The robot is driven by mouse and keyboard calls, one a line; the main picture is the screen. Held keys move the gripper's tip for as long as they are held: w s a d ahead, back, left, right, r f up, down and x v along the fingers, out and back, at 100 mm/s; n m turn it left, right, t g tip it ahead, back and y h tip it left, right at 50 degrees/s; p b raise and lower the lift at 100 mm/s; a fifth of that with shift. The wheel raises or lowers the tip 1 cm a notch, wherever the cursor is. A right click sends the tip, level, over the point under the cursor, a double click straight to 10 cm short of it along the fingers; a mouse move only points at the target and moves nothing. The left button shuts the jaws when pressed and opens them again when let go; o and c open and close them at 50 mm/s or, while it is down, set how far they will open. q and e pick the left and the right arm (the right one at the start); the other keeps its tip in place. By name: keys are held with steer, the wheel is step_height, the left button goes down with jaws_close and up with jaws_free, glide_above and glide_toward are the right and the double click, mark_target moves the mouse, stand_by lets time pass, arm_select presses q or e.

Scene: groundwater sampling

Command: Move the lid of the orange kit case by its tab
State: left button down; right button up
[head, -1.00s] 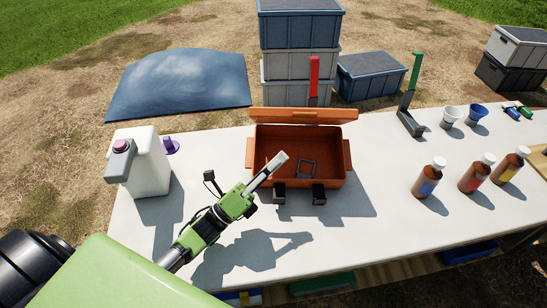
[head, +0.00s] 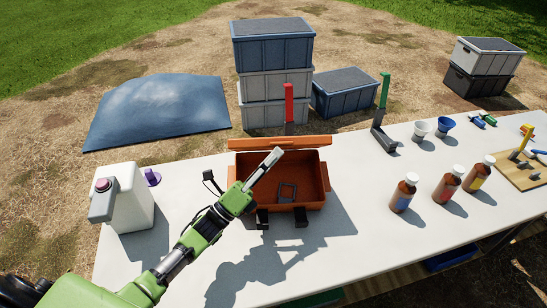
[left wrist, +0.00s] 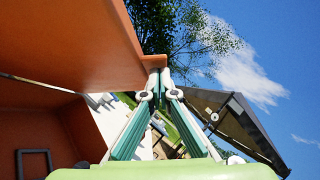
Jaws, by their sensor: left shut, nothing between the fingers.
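The orange kit case (head: 313,199) stands on the white table with its lid (head: 308,142) raised along the back edge. In the left wrist view the lid (left wrist: 75,40) fills the upper left, and a small orange tab (left wrist: 154,61) sticks out at its edge. My left gripper (head: 276,153) reaches over the open case to the lid. Its fingers are shut and empty, with the tips (left wrist: 160,76) just below the tab; I cannot tell whether they touch it. A grey square frame (head: 288,191) lies inside the case. My right gripper is out of view.
A white jug (head: 126,205) stands at the left. Brown bottles (head: 402,194), a green-handled stand (head: 383,115) and cups (head: 421,131) stand at the right. A red upright piece (head: 289,103) rises behind the lid. The table front is mostly clear.

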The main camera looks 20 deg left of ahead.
arm_select(q)
steer(key=shift+w+r+p, duration=0.15)
steer(key=shift+r+p, duration=0.2)
steer(key=shift+p, duration=0.05)
steer(key=w+r+n+y+p, duration=0.1)
steer(key=p, duration=0.1)
steer(key=w+a+r+n+y+p, duration=0.1)
steer(key=r+p, duration=0.1)
steer(key=w+r+n+p, duration=0.1)
steer(key=p, duration=0.1)
steer(key=shift+w+a+r+n+g+y, duration=0.25)
steer(key=shift+w+a+n+g+y, duration=0.1)
steer(key=shift+n+g+y, duration=0.05)
steer(key=shift+w+a+r+n+g+y+p, duration=0.15)
steer(key=shift+w+a+r+n+y+p, duration=0.15)
steer(key=shift+w, duration=0.25)
steer(key=shift+w+a+r+n+g+y+p, duration=0.15)
steer(key=shift+w+a+r+n+y, duration=0.05)
steer(key=shift+w+n, duration=0.25)
steer(key=w, duration=0.1)
steer(key=w+b, duration=0.1)
steer(key=w+a, duration=0.1)
steer(key=shift+a+r, duration=0.1)
steer(key=shift+r, duration=0.15)
steer(key=shift+w+a+r+b, duration=0.2)
steer(key=shift+w+b, duration=0.15)
steer(key=shift+w, duration=0.1)
steer(key=shift+w+a+r+b, duration=0.15)
steer(key=shift+w+r+b, duration=0.05)
steer(key=shift+w+b, duration=0.2)
